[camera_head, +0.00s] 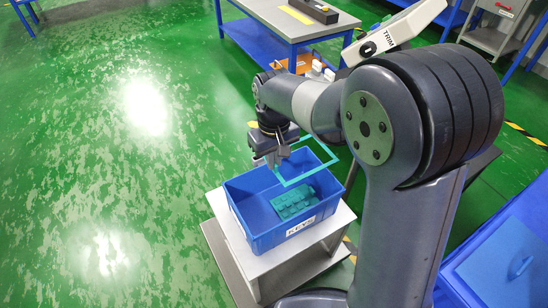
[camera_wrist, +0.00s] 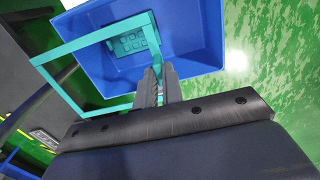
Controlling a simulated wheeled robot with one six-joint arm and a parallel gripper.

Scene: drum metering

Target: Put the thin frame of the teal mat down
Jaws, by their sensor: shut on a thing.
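My gripper (camera_head: 272,158) is shut on one side of a thin teal frame (camera_head: 335,157). It holds the frame in the air above a blue bin. In the wrist view the gripper (camera_wrist: 158,72) points at the bin, and the frame (camera_wrist: 85,107) stretches to the left, partly over the bin and partly past its rim. A teal mat piece with raised blocks (camera_head: 293,203) lies inside the bin; it also shows in the wrist view (camera_wrist: 130,42), seen partly through the frame.
The blue bin (camera_head: 240,215) bears a label reading "KEYS" and stands on a small white-topped stand (camera_head: 225,215). A grey-topped blue workbench (camera_head: 275,17) stands behind. A blue surface (camera_head: 500,265) is at the lower right. Green floor on the left is clear.

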